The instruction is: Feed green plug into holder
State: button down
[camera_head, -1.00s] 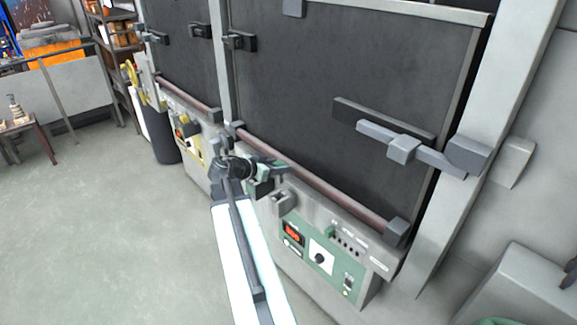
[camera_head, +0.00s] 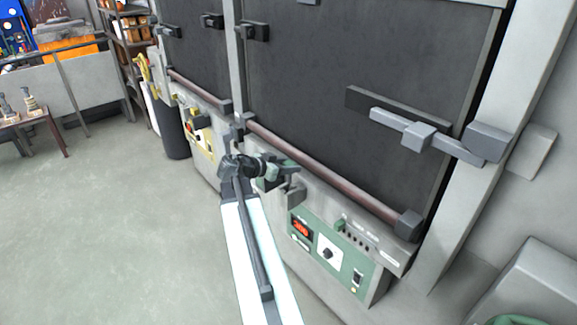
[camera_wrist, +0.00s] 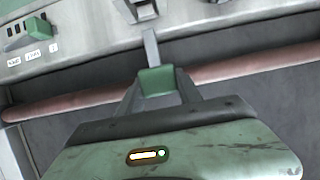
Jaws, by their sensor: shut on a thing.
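My gripper (camera_wrist: 158,92) is shut on a green plug (camera_wrist: 156,80) in the wrist view. A grey prong (camera_wrist: 151,46) sticks out from the plug toward the oven's front panel. In the head view my gripper (camera_head: 284,174) is in front of the oven, just above and left of a grey bracket-like holder (camera_head: 293,194). The holder shows partly at the top edge of the wrist view (camera_wrist: 143,10), beyond the prong's tip. The prong looks apart from it, though the depth is hard to tell. The held plug is too small to make out clearly in the head view.
A green control panel (camera_head: 329,257) with a red display is right of the holder. Another green piece (camera_wrist: 39,28) sits in its slot row. A reddish bar (camera_head: 330,175) runs below the dark oven door (camera_head: 340,70).

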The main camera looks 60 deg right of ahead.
aim_at(287, 181)
jog(key=shift+f+b, duration=3.35)
jog(key=shift+f, duration=0.25)
jog(key=c, duration=0.7)
grip_release()
jog(key=p+v, duration=0.3)
jog(key=v, duration=0.5)
jog(key=shift+f, duration=0.1)
